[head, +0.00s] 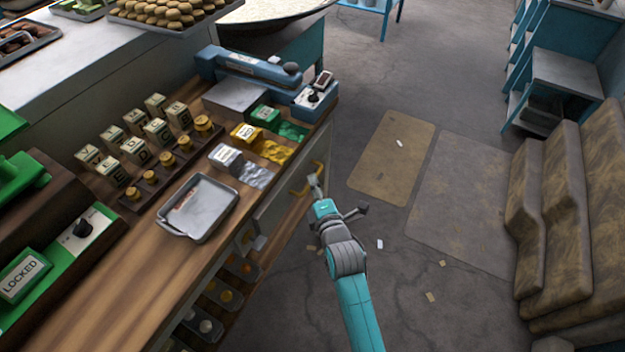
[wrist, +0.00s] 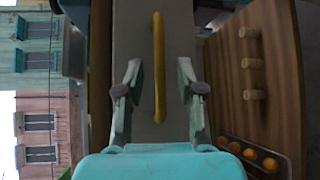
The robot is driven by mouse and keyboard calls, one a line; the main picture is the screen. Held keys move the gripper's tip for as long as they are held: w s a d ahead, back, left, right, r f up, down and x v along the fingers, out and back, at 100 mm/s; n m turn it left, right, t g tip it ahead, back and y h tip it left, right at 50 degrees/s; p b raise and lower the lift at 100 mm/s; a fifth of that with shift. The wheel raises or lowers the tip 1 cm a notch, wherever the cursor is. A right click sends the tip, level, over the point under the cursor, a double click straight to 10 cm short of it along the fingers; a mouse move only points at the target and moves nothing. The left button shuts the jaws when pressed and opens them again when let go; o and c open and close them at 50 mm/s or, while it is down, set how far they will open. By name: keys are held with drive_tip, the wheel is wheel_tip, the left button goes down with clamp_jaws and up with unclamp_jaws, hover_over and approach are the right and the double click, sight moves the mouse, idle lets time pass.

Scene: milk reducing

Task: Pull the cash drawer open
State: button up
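The cash drawer's grey front (head: 276,212) is set in the side of the wooden counter, below the top. It looks closed, roughly flush with the counter. Its yellow bar handle (head: 296,192) is partly hidden by my gripper (head: 317,184) in the head view. In the wrist view the yellow handle (wrist: 158,90) runs lengthwise between my two gripper fingers (wrist: 159,66). The fingers are apart, with a gap on each side of the handle. They do not appear to touch it. The grey drawer front (wrist: 135,25) fills the background behind the handle.
The counter top (head: 130,262) holds a metal tray (head: 198,208), several lettered blocks (head: 133,150) and a blue device (head: 250,68). Open bins (head: 228,292) sit below the counter. Sacks (head: 560,210) stand at the right. The floor (head: 400,290) between is mostly clear.

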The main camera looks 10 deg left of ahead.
drive_tip(key=shift+x, duration=1.45)
clamp_jaws()
